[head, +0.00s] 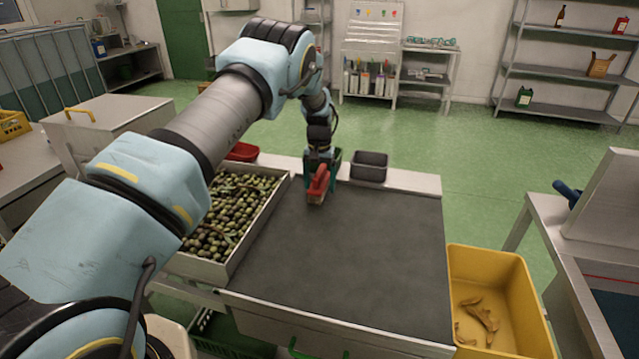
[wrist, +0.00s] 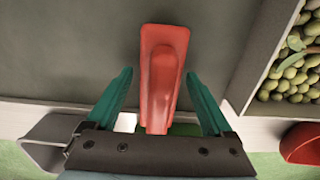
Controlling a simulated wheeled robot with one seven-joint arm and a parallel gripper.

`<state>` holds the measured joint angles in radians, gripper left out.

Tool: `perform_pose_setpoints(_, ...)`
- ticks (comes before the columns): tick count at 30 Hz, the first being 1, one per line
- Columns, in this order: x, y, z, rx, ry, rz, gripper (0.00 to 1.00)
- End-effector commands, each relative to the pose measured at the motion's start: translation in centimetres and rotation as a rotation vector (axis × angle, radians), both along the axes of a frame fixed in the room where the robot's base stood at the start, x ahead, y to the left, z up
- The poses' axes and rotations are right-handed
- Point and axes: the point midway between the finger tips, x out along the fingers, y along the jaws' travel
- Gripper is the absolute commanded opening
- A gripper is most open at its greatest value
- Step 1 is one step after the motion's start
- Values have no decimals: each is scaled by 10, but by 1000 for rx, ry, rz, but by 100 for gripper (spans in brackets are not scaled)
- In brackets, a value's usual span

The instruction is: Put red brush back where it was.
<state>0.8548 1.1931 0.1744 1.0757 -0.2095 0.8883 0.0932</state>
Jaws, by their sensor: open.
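The red brush (head: 318,183) is at the far edge of the dark grey work surface (head: 340,250), right by the olive tray. In the wrist view the red brush (wrist: 163,70) points away between my fingers, its narrow handle end nearest the gripper. My gripper (head: 320,165) is over the far side of the surface. In the wrist view my gripper (wrist: 159,75) is open, one green finger on each side of the brush, with visible gaps. The brush's underside is mostly hidden, and I cannot tell whether it touches the surface.
A tray of olives (head: 285,188) stands left of the surface. A small grey bin (head: 369,168) and a red bowl (head: 242,152) sit along the far ledge. A yellow crate (head: 500,262) with brown scraps is at the right. The surface's middle is clear.

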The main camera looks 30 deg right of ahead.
Motion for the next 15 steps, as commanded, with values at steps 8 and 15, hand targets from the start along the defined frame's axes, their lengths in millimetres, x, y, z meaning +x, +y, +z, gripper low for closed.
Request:
perform_pose_setpoints(8, 1, -1, 8, -1, -1, 0, 86)
perform_pose_setpoints(15, 1, -1, 52, -5, -4, 1, 86)
